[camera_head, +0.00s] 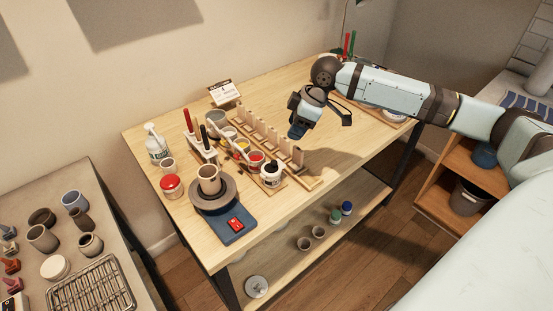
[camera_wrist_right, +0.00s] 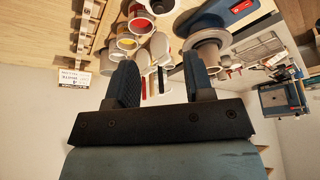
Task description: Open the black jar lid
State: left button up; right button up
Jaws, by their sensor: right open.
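A small white jar with a dark top (camera_head: 271,175) stands at the front end of the row of cups on the wooden table, in the head view. It looks like the black-lidded jar, but its lid is too small to make out clearly. My right gripper (camera_head: 322,125) is open and empty above the table, to the right of and farther back than this jar. In the right wrist view both fingers of my right gripper (camera_wrist_right: 162,85) are spread, with nothing between them. My left gripper is not in view.
A wooden rack (camera_head: 262,135) stands between the jar and my right gripper. The table right of the rack is mostly clear.

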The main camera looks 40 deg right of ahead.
aim_at(274, 162)
jog(key=p+x, duration=0.1)
jog(key=x, duration=1.2)
jog(key=shift+w+f+p, duration=0.25)
jog(key=shift+f+p, duration=0.05)
grip_shut()
